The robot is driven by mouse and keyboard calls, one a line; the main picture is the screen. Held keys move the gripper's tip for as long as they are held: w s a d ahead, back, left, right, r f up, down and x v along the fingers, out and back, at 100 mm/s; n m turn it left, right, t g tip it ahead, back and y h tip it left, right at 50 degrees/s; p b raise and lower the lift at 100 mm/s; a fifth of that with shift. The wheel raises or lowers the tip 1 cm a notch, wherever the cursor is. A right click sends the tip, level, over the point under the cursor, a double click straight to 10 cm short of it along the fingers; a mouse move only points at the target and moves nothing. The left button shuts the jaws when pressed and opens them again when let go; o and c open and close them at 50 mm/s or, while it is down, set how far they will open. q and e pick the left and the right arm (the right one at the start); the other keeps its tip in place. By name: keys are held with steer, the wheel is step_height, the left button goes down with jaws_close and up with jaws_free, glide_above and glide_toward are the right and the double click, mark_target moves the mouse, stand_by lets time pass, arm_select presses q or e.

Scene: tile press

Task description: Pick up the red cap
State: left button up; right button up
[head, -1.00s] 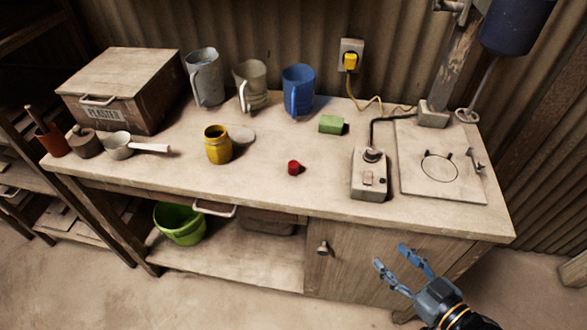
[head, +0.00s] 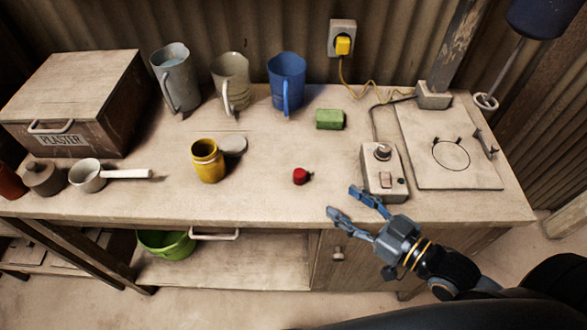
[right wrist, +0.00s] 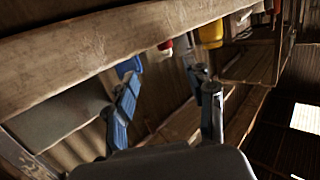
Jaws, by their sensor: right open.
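The small red cap (head: 301,176) lies on the workbench (head: 262,200), right of the yellow jar and near the front edge. It also shows in the right wrist view (right wrist: 165,46), partly cut off by the bench edge. My right gripper (head: 341,201) is open and empty. In the head view its fingers are at the bench's front edge, to the right of and below the cap, apart from it. In the right wrist view its two fingers (right wrist: 165,105) are spread, with the bench edge beyond them. My left gripper is not in view.
A grey control box (head: 383,172) stands close right of the cap, with a flat plate (head: 430,130) beyond. Several jugs line the back. The bench around the cap is clear.

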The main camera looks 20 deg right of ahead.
mark_target(304, 179)
steer(key=x, duration=0.3)
steer(key=shift+w+a+r, duration=0.1)
steer(key=shift+w+a, duration=0.15)
steer(key=shift+w, duration=0.1)
steer(key=x, duration=0.2)
steer(key=shift+w+a+f, duration=0.1)
steer(key=shift+w+f, duration=0.1)
steer(key=shift+w, duration=0.05)
steer(key=shift+w+a, duration=0.1)
steer(key=shift+w+a+p, duration=0.25)
steer(key=shift+p, duration=0.05)
steer(key=x, duration=0.4)
steer(key=shift+a+f+p, duration=0.1)
steer(key=shift+a+p, duration=0.2)
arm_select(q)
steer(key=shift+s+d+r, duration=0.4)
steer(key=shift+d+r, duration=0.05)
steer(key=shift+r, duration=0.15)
arm_select(e)
steer(key=c, duration=0.8)
